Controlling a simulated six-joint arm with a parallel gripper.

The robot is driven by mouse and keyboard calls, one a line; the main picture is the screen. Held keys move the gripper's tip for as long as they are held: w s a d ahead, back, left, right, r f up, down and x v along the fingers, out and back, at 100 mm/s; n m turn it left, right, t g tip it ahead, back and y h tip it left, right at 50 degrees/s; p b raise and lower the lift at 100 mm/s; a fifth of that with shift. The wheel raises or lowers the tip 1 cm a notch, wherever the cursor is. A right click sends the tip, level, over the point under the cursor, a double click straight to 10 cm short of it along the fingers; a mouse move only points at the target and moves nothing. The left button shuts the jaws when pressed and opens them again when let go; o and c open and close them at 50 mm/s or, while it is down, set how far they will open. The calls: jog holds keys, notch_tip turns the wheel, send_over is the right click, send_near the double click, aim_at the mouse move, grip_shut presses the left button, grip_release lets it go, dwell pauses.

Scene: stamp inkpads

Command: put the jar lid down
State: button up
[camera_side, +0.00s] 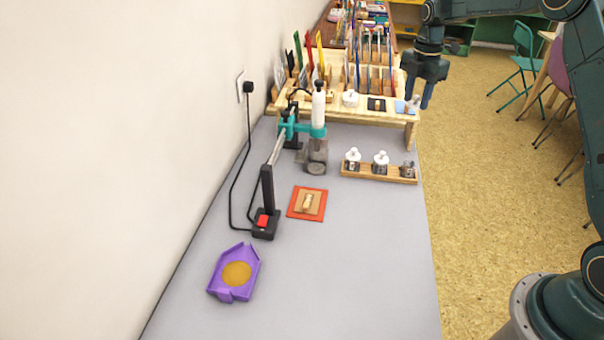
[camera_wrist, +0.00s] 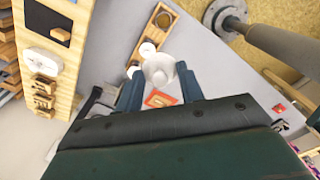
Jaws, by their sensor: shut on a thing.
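My gripper (camera_side: 416,102) is shut on a pale jar lid (camera_side: 412,104), by the right end of the wooden shelf stand (camera_side: 340,111). In the wrist view the lid (camera_wrist: 158,68) sits between my two blue fingers (camera_wrist: 158,76). I cannot tell from the side view whether it touches the stand. A wooden jar rack (camera_side: 378,173) lies on the grey table below. Two of its jars have white knobbed lids (camera_side: 353,154) (camera_side: 381,157). The jar at the right end (camera_side: 408,169) has no white lid and looks open; it also shows in the wrist view (camera_wrist: 164,18).
The stand's top carries a white object (camera_side: 350,98), a black pad (camera_side: 376,104) and a blue piece (camera_side: 401,107). A teal clamp stand (camera_side: 318,131), an orange mat (camera_side: 306,215) and a purple tray (camera_side: 218,284) stand left. The table's front right (camera_side: 385,270) is clear.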

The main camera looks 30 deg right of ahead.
send_over(341, 187)
notch_tip(341, 187, down, 4)
jog(key=shift+f, duration=10.2)
jog(key=o, duration=0.9)
jog(key=shift+f, duration=0.1)
jog(key=shift+o, duration=0.2)
notch_tip(341, 187, up, 12)
